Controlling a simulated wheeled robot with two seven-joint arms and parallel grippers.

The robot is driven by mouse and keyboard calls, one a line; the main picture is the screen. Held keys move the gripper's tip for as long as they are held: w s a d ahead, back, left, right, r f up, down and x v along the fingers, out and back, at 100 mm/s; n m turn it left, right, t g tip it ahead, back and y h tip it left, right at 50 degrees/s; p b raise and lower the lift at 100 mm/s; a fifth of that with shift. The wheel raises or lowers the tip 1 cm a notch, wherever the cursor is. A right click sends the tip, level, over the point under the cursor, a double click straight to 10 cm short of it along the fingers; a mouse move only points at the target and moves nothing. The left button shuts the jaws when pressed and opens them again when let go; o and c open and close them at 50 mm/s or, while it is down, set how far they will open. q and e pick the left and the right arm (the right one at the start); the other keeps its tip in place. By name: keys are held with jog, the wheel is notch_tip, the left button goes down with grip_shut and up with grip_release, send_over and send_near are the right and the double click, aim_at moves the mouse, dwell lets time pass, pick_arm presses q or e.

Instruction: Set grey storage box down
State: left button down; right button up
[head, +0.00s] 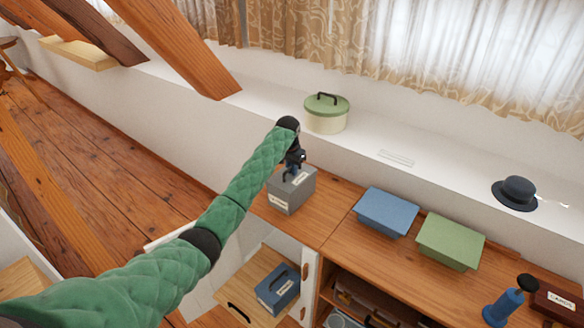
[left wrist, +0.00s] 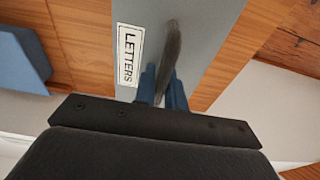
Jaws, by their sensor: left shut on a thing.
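The grey storage box (head: 292,192) is at the left end of the wooden cabinet top (head: 330,200) in the head view. My left gripper (head: 293,172) is over the box and shut on its handle. In the left wrist view the grey lid (left wrist: 195,30) shows a label reading LETTERS, and the dark handle (left wrist: 172,55) stands between the blue fingers of my left gripper (left wrist: 163,85). Wood shows around the box; I cannot tell whether its underside touches the top. My right gripper is not in view.
A blue box (head: 387,212) and a green box (head: 450,241) stand to the right on the cabinet. A round green-lidded tin (head: 327,113) and a dark hat (head: 515,192) are on the white ledge. Below, an open drawer holds a blue box (head: 278,288).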

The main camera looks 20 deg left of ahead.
pick_arm(q)
jog(key=c, duration=1.5)
grip_release()
jog(key=shift+o, duration=0.2)
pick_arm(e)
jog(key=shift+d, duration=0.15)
